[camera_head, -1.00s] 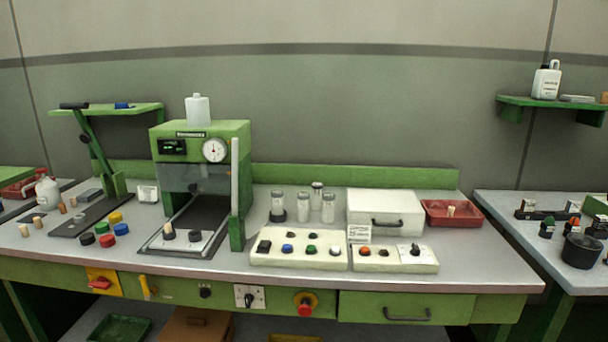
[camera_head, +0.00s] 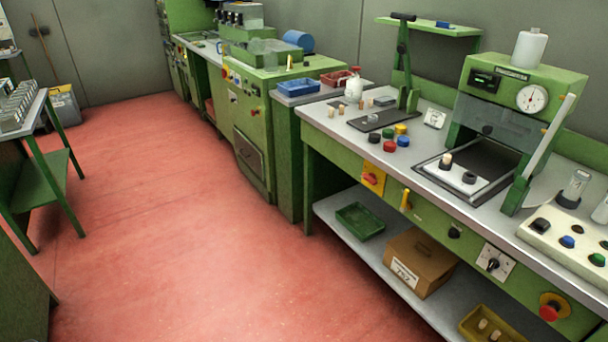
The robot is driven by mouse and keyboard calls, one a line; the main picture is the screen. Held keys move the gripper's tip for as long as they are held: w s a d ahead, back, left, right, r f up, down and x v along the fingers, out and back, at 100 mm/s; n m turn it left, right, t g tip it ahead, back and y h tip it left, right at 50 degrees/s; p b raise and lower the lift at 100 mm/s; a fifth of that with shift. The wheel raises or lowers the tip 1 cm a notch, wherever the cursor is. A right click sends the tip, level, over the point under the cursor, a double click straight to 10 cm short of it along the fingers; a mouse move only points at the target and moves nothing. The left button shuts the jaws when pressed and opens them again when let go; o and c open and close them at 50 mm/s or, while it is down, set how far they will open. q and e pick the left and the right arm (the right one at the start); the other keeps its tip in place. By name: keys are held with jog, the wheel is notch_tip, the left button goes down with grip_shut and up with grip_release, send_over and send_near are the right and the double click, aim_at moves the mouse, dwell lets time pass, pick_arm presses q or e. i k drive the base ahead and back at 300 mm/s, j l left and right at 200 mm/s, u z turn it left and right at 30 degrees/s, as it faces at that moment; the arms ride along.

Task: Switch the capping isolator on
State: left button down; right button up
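The capping bench (camera_head: 330,136) with its green front stands at the right. A red rotary handle on a yellow plate (camera_head: 373,179) is on the left of its front panel. A black rotary knob on a white plate (camera_head: 495,262) is further right on the same panel. I cannot read labels, so I cannot tell which is the capping isolator or how it is set. The green capping machine (camera_head: 520,85) with a dial gauge stands on the bench; its small display (camera_head: 485,82) shows green marks. Neither of my grippers is in view.
Open red floor (camera_head: 190,220) lies left of the bench. A red mushroom button on a yellow base (camera_head: 551,308) is at the panel's right. A lower shelf (camera_head: 345,228) holds a cardboard box (camera_head: 420,262) and trays. Another green machine (camera_head: 255,120) stands beyond. A rack table (camera_head: 38,150) is at left.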

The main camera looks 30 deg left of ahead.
aim_at(370, 177)
jog(key=u, duration=0.45)
jog(key=i+j, duration=0.2)
jog(key=j, duration=0.25)
jog(key=i+j, duration=0.25)
jog(key=j, duration=0.15)
jog(key=i+j+u, duration=0.1)
jog(key=j, duration=0.35)
jog(key=i+j, duration=0.55)
jog(key=j, duration=0.25)
